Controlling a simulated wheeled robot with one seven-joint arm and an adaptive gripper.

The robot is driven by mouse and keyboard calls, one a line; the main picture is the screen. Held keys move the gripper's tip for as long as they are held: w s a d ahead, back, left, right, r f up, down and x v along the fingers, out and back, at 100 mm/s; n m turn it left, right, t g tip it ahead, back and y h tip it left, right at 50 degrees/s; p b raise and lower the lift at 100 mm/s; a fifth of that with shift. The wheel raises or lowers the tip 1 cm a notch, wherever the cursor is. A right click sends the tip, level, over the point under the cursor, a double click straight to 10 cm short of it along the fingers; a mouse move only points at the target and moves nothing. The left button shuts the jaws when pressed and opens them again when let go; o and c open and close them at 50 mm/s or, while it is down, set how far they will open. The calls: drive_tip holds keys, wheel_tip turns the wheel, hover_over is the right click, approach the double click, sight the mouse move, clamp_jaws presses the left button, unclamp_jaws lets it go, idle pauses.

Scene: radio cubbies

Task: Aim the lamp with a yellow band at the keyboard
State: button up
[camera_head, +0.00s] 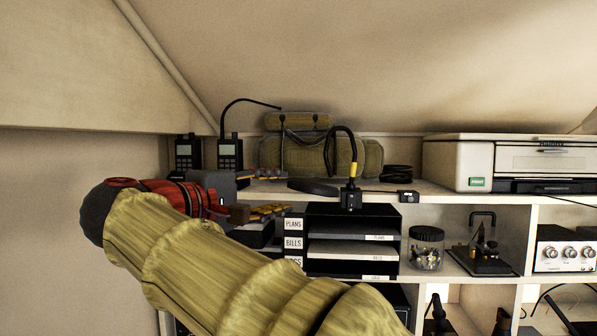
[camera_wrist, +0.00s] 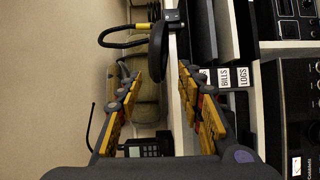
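The lamp's black gooseneck arches up from a round dark base (camera_head: 313,187) on the shelf top. Its yellow band (camera_head: 352,170) sits just above the black head (camera_head: 350,197), which hangs down over the shelf's front edge. In the wrist view the band (camera_wrist: 142,26) and the base disc (camera_wrist: 158,52) show ahead of my fingers. My gripper (camera_head: 279,192) is open and empty, left of the base, with its fingers above and below the shelf-edge level. In the wrist view the gripper (camera_wrist: 158,75) has fingers apart, nothing between the tips. I cannot make out a keyboard.
A black paper tray rack (camera_head: 352,230) stands below the lamp. A green bag (camera_head: 300,155) lies behind it. Two handheld radios (camera_head: 230,152) stand at left. A coiled cable (camera_head: 398,172), a white printer (camera_head: 510,163) and a jar (camera_head: 426,250) are to the right.

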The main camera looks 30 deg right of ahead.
sight(295, 185)
drive_tip(key=shift+d+r, duration=0.15)
drive_tip(key=shift+r, duration=0.15)
drive_tip(key=p+x, duration=0.1)
drive_tip(key=x, duration=0.6)
drive_tip(key=shift+w+d+f, duration=0.1)
drive_tip(key=shift+w+d, duration=0.05)
drive_tip(key=shift+c, duration=1.4)
clamp_jaws()
